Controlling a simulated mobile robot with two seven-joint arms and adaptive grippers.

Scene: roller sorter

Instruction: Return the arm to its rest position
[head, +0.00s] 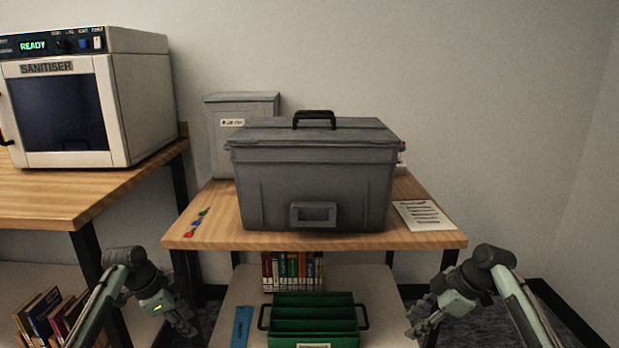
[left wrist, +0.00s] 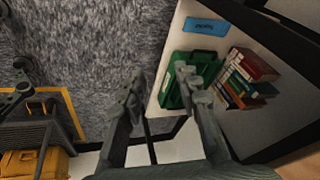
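My left gripper (head: 184,322) is at the lower left of the head view, in front of the table and below the level of its top. In the left wrist view its two fingers (left wrist: 163,88) are spread apart with nothing between them. My right gripper (head: 420,318) is at the lower right of the head view, also below the table top. Its fingers look parted and hold nothing visible. Both arms are bent and clear of the furniture in the head view.
A closed grey case (head: 315,185) stands on the wooden table (head: 420,240), before a grey bin (head: 217,115). A green tray (head: 314,340), blue card (head: 242,325) and books (head: 292,270) are on the shelf below. A sanitiser (head: 145,95) stands on the left bench (head: 60,200).

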